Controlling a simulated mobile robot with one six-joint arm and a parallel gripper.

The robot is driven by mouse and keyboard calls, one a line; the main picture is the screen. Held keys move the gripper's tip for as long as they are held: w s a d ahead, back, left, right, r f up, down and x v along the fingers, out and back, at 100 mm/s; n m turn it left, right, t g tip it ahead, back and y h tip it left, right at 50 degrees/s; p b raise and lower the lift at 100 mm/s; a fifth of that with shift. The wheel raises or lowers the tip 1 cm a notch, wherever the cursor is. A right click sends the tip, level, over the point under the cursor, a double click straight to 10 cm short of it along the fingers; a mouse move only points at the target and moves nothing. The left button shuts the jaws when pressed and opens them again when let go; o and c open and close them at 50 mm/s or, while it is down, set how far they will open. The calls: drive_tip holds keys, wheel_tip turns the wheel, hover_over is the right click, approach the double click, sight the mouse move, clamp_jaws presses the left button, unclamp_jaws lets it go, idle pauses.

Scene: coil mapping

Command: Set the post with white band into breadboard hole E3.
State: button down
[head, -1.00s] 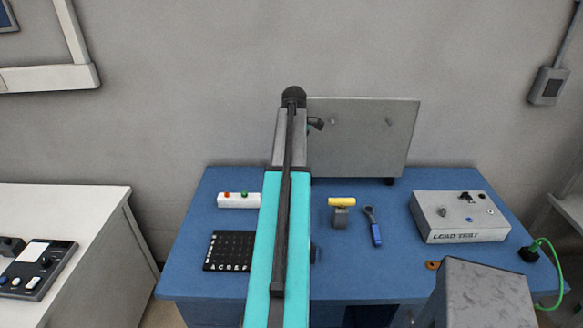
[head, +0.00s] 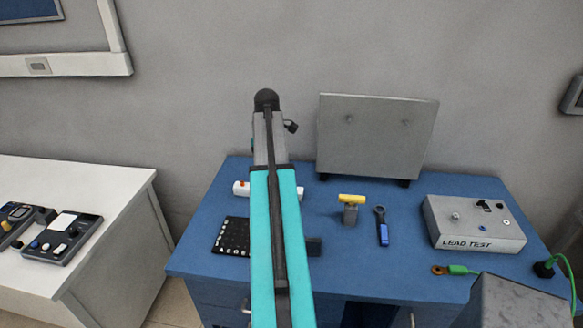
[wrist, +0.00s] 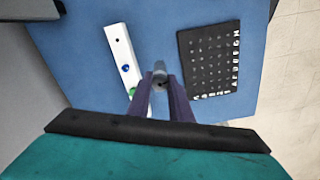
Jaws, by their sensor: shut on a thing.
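My gripper (wrist: 160,98) is shut on a grey, round-ended post (wrist: 160,76), seen nearly end-on in the wrist view. Its white band cannot be made out. The black breadboard (wrist: 208,61) has rows of holes and white letters along one edge. It lies to the right of the held post in the wrist view, apart from it. In the head view the breadboard (head: 231,237) lies on the blue bench left of my arm, which partly covers it. My gripper and the post are hidden behind the arm there. Hole E3 is too small to single out.
A white block (wrist: 120,50) with blue and green round tops lies left of the post. On the blue bench (head: 400,270) stand a yellow-topped tool (head: 351,203), a blue-handled tool (head: 382,228), a lead test box (head: 473,224) and an upright grey panel (head: 376,138).

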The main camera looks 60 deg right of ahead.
drive_tip(key=w+a+f+n, duration=0.1)
drive_tip(key=w+a, duration=0.6)
drive_tip(key=a, duration=0.4)
drive_tip(key=w+a+n, duration=0.1)
drive_tip(key=w+a, duration=0.6)
drive_tip(key=a, duration=0.4)
drive_tip(key=w+a+f+n, duration=0.1)
drive_tip(key=w+a+n, duration=0.1)
drive_tip(key=w+a, duration=0.8)
drive_tip(key=a+f+b, duration=0.5)
drive_tip(key=a, duration=0.7)
drive_tip(key=a+f+n+b, duration=0.1)
drive_tip(key=a+f+b, duration=0.4)
drive_tip(key=a, duration=0.7)
drive_tip(key=shift+f+n+b, duration=0.3)
drive_tip(key=shift+f+b, duration=0.05)
drive_tip(key=shift+f, duration=0.05)
drive_tip(key=shift+s, duration=0.2)
